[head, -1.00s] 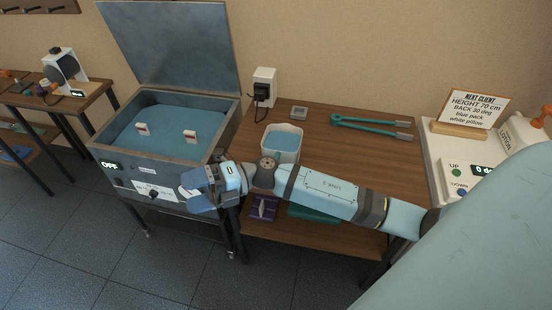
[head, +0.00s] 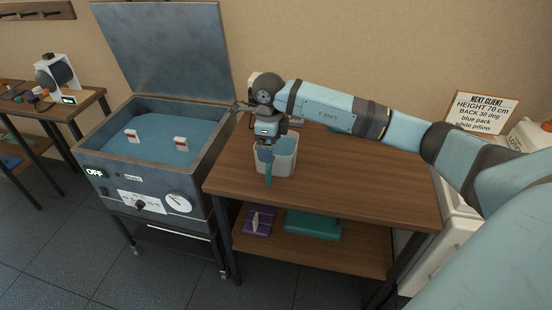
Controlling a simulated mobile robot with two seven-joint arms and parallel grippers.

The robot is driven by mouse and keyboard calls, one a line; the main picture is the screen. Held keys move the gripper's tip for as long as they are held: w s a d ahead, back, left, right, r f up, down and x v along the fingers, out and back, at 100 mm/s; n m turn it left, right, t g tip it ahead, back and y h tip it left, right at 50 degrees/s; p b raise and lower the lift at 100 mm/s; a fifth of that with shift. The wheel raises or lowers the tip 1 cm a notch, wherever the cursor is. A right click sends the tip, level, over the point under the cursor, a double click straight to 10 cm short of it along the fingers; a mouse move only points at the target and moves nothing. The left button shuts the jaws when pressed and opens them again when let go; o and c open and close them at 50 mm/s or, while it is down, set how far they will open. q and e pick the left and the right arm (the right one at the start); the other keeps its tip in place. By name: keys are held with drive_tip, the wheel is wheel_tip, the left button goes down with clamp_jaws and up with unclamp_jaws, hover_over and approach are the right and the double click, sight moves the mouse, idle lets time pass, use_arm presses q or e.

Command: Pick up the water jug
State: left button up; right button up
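The water jug (head: 286,164) is a pale, open-topped container standing upright near the left end of the wooden table (head: 345,185). Its blue water surface shows a second ago and is now mostly covered by my gripper. My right arm comes in from the right, and its gripper (head: 267,166) points down at the jug's near left side. One blue finger hangs in front of the jug's wall, and another blue part shows at its rim. I cannot tell whether the fingers touch or squeeze the wall. My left gripper is out of view.
An open-lidded water bath (head: 142,203) reading OFF stands left of the table, with two red-and-white tags (head: 181,144) in it. The lower shelf holds a purple item (head: 259,221) and a teal item (head: 313,225). A sign (head: 481,113) stands at the right.

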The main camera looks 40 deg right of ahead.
sight(270, 165)
wheel_tip(270, 165, down, 8)
drive_tip(key=shift+s+f, duration=0.1)
drive_tip(key=shift+a, duration=0.1)
drive_tip(key=c, duration=1.4)
drive_tip(key=shift+c, duration=0.8)
drive_tip(key=shift+r, duration=0.35)
drive_tip(key=shift+r, duration=1.35)
wheel_tip(270, 165, up, 17)
drive_tip(key=shift+f+p, duration=0.15)
drive_tip(key=shift+p, duration=0.2)
